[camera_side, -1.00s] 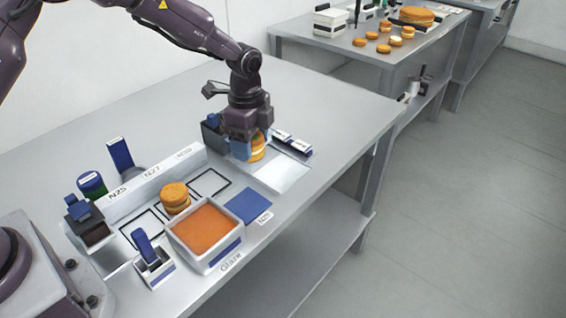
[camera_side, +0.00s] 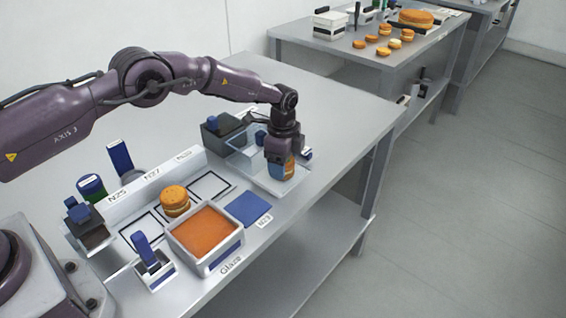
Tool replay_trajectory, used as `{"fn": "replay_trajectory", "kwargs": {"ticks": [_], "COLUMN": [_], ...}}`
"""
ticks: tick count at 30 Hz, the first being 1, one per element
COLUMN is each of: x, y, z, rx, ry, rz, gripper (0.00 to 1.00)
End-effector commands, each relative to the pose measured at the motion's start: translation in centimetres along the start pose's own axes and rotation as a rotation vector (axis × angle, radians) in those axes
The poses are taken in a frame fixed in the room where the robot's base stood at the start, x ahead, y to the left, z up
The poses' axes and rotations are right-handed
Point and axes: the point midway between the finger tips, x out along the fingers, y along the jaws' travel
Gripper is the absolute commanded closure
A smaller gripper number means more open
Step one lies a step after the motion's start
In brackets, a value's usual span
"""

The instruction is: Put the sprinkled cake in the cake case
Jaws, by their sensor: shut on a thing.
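My gripper (camera_side: 281,168) is shut on a small orange filled cake (camera_side: 287,172), mostly hidden behind the blue-tipped fingers. Sprinkles on it are too small to make out. The clear, pale tray-like case (camera_side: 250,171) lies at the right part of the near table, and the gripper with the cake is over its right part. I cannot tell whether the cake touches the case floor. Another layered orange cake (camera_side: 174,201) stands on the table behind the glaze tray.
A white tray of orange glaze (camera_side: 205,232) stands at the front, with a blue square (camera_side: 247,209) right of it. A dark grey box (camera_side: 215,133) is behind the case. Blue-handled tools (camera_side: 120,158) and a green-and-blue jar (camera_side: 92,187) stand at left. An outlined square (camera_side: 209,186) is empty.

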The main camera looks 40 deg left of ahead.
Motion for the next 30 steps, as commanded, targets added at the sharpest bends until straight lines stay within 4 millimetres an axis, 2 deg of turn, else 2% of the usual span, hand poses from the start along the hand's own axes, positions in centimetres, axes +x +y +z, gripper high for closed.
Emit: {"fn": "replay_trajectory", "kwargs": {"ticks": [13, 15, 17, 26, 30], "x": [0.9, 0.9, 0.9, 0.7, -0.7], "y": [-0.1, -0.1, -0.1, -0.1, -0.1], "z": [0.0, 0.0, 0.0, 0.0, 0.0], "rx": [0.0, -0.001, -0.001, -0.001, -0.001], "ry": [0.001, 0.001, 0.001, 0.001, 0.002], "rz": [-0.003, -0.003, -0.003, -0.003, -0.005], "gripper": [0.45, 0.23, 0.1, 0.09, 0.09]}}
